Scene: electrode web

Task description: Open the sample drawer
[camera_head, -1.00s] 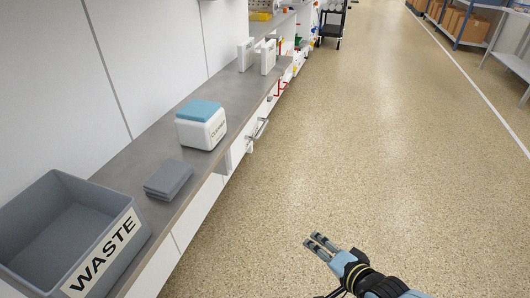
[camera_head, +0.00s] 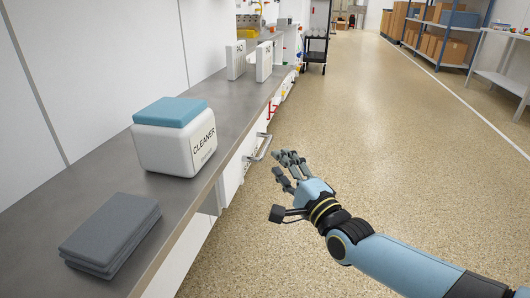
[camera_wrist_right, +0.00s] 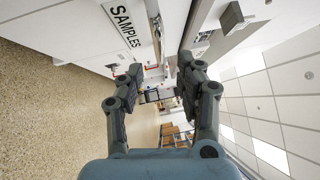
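The sample drawer has a white front (camera_head: 234,172) under the grey counter, with a silver bar handle (camera_head: 260,147). The front looks shut or nearly so. In the right wrist view its SAMPLES label (camera_wrist_right: 122,23) shows turned sideways at the upper left. My right gripper (camera_head: 284,165) is just right of the handle in the head view, apart from it as far as I can tell. Its fingers are spread and empty, as the right wrist view also shows (camera_wrist_right: 160,68). My left gripper is not in view.
On the counter (camera_head: 165,210) stand a white CLEANER box (camera_head: 165,150) with a blue top and folded grey cloths (camera_head: 110,232). White upright holders (camera_head: 264,62) stand farther back. A black cart (camera_head: 317,45) is beyond. The speckled floor (camera_head: 390,150) to the right is clear.

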